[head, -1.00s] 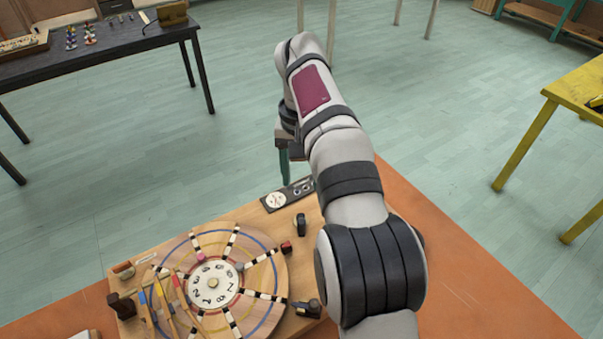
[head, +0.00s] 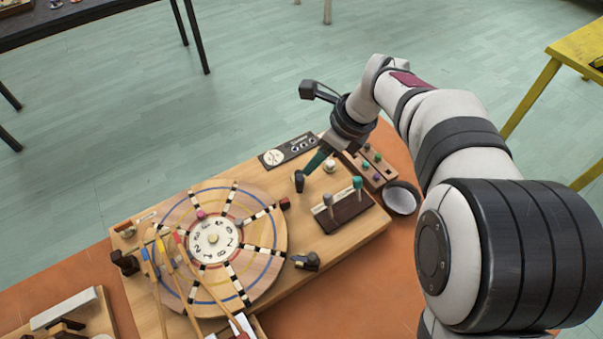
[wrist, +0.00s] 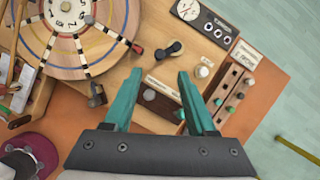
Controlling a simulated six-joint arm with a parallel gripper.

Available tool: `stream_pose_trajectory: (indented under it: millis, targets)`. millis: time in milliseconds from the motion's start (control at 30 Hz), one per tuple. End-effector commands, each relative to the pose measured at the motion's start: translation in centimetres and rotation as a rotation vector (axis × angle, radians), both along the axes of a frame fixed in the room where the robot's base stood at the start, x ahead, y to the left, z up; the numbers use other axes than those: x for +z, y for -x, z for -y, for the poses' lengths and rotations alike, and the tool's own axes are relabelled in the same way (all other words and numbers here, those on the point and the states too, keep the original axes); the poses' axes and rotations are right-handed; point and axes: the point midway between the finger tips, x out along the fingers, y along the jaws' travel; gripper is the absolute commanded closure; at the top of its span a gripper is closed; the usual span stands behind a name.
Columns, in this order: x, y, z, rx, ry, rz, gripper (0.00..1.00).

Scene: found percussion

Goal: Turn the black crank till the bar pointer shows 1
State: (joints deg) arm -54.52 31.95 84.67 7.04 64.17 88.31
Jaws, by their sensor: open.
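The black crank (head: 299,181) stands on the wooden board right of the big wheel; in the wrist view the crank (wrist: 166,51) is a dark arm with a round knob. The panel (head: 290,150) behind it has a white dial (head: 273,157) and several round holes; its pointer is too small to read. The numbered disc (head: 212,240) is at the wheel's middle. My gripper (head: 317,158) has teal fingers and is over the board just right of and behind the crank. In the wrist view my gripper (wrist: 156,76) is open and empty, with the crank ahead of its tips.
Another dark handle (head: 306,261) stands near the wheel's right edge. Coloured sticks (head: 172,265) cross the wheel's left.

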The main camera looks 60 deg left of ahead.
Motion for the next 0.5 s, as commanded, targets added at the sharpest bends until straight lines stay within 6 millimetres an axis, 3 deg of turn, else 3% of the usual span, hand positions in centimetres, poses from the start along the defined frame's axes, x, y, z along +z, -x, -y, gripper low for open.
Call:
stream_pose_trajectory:
  millis: [200,333,500]
  targets:
    - [-6.0,1.2,-2.1,0.004,0.004,-0.001,0.43]
    - [-8.4,1.6,-3.1,0.005,0.003,0.0,0.43]
    - [-10.1,1.9,-3.7,0.004,0.002,0.0,0.43]
